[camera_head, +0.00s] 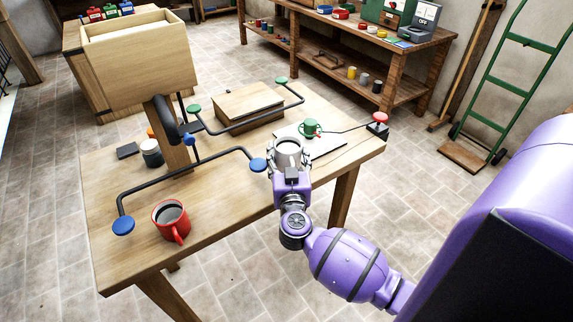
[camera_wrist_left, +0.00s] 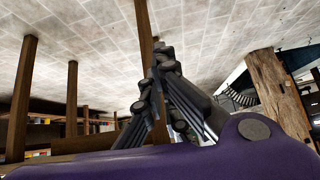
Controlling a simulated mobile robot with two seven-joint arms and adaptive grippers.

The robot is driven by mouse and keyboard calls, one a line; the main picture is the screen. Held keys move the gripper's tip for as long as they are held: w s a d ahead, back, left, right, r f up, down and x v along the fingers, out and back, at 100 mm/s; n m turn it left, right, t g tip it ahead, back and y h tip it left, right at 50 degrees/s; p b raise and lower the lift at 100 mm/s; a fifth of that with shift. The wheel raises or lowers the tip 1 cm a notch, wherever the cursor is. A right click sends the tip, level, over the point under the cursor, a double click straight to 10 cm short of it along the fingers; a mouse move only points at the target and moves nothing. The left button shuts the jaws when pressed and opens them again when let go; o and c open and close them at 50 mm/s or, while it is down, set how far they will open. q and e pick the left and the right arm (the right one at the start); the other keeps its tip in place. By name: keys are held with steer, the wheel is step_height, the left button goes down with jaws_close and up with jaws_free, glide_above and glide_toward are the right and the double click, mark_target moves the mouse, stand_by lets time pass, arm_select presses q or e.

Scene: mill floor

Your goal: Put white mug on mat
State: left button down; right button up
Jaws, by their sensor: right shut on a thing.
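The white mug (camera_head: 289,150) is upright, with dark contents showing inside. My right gripper (camera_head: 288,160) is shut on it from the near side and hides its lower part. The mug is at the left edge of a pale flat mat (camera_head: 326,145) on the table; I cannot tell whether it touches the mat or the table. A green mug (camera_head: 310,128) stands at the mat's far edge, just right of the white mug. My left gripper (camera_wrist_left: 158,95) shows only in the left wrist view, with dark fingers against the floor; I cannot tell how far apart they are.
A red mug (camera_head: 171,220) stands at the table's front left. Black rods with blue and green knobs (camera_head: 258,165) cross the table (camera_head: 215,215). A wooden hopper (camera_head: 140,62) rises at the back left, and a wooden box (camera_head: 248,104) lies behind the mugs.

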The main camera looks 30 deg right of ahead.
mark_target(288, 164)
steer(key=shift+w+d+f, duration=0.1)
steer(key=shift+w+f, duration=0.05)
steer(key=shift+f, duration=0.05)
steer(key=f, duration=0.2)
steer(key=f+b, duration=0.1)
steer(key=shift+w+d+f, duration=0.15)
steer(key=shift+w+f, duration=0.05)
steer(key=shift+f, duration=0.15)
steer(key=o, duration=1.2)
steer(key=shift+o, duration=1.1)
